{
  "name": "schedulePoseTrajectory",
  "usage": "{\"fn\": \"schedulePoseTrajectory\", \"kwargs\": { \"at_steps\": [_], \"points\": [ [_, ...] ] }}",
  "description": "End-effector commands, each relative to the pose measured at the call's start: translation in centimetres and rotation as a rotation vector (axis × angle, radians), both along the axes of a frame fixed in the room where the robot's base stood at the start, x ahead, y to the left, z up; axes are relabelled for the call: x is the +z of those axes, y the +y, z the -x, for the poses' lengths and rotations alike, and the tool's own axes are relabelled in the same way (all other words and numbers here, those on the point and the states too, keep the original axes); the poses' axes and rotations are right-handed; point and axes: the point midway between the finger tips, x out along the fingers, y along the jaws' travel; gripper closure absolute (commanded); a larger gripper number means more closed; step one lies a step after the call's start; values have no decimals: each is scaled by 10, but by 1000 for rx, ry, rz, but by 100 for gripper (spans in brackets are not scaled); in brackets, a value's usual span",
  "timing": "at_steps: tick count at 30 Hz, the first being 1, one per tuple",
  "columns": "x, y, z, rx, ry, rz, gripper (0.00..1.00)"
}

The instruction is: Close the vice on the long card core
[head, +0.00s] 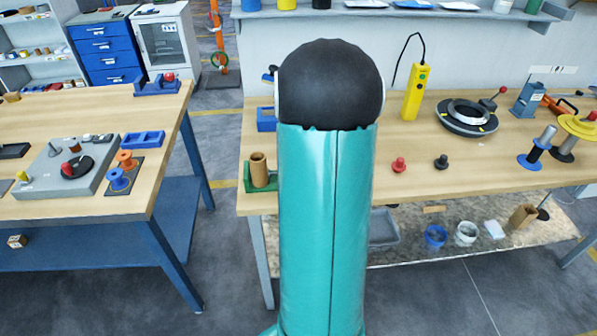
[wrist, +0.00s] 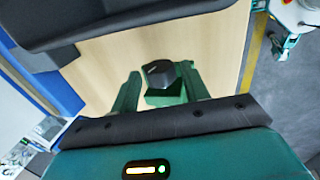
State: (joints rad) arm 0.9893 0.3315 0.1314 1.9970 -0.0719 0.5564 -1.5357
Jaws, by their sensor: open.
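A brown card core (head: 258,166) stands upright in a green holder (head: 262,186) at the front left corner of the right-hand bench. I cannot tell whether this holder is the vice, because my arm hides what lies to its right. In the wrist view, my gripper (wrist: 160,71) is open over the wooden bench top. A dark faceted knob (wrist: 158,73) on a green block (wrist: 166,96) shows between its two green fingers. I cannot tell whether the fingers touch the knob. The head view does not show my gripper.
The right-hand bench (head: 470,175) also bears a red knob piece (head: 399,165), a black one (head: 441,162), a dark ring (head: 468,116) and a yellow handheld device (head: 415,92). A second bench (head: 150,160) stands left, across a floor gap.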

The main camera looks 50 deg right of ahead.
Motion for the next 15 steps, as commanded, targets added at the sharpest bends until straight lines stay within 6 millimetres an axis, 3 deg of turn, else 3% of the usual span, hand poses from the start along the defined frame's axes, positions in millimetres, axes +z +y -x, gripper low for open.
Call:
{"fn": "schedulePoseTrajectory", "kwargs": {
  "at_steps": [15],
  "points": [
    [-1, 3, 3, 0, -79, 89, 55]
  ]
}}
